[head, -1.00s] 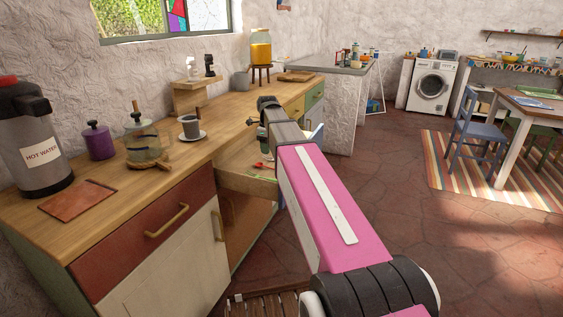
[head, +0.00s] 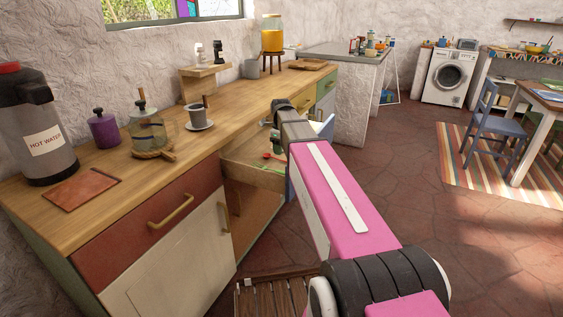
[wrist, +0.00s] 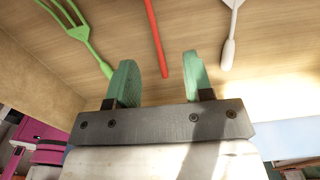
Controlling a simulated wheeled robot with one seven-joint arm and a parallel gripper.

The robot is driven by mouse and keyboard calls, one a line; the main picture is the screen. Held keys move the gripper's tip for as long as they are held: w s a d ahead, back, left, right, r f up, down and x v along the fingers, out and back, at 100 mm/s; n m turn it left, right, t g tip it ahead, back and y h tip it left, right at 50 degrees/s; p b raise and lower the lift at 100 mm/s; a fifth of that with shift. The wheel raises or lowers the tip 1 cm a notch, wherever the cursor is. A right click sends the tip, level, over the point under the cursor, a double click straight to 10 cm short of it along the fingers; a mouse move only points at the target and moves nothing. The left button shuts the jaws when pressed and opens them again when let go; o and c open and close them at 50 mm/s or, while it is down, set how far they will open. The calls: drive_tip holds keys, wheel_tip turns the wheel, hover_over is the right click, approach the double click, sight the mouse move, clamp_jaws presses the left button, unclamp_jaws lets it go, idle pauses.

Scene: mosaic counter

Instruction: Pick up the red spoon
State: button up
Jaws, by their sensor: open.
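The red spoon shows in the wrist view as a thin red handle (wrist: 155,40) lying on the wooden drawer floor; its bowl is out of frame. In the head view a small bit of red (head: 268,156) shows inside the open drawer (head: 245,172). My gripper (wrist: 160,68) is open and empty, with two green fingers pointing into the drawer. The red handle lies beyond and between the fingertips in the wrist view. In the head view my arm mostly hides the gripper.
A green fork (wrist: 78,32) lies left of the red handle and a white utensil (wrist: 231,35) right of it. A drawer wall (wrist: 35,75) stands at the left. The wooden counter (head: 245,103) above holds a cup (head: 198,116) and a glass jar (head: 148,130).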

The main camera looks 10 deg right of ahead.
sight(278, 159)
drive_tip(key=shift+s+f, duration=0.15)
drive_tip(key=shift+f, duration=2.15)
drive_tip(key=c, duration=0.9)
clamp_jaws()
drive_tip(key=shift+r, duration=0.15)
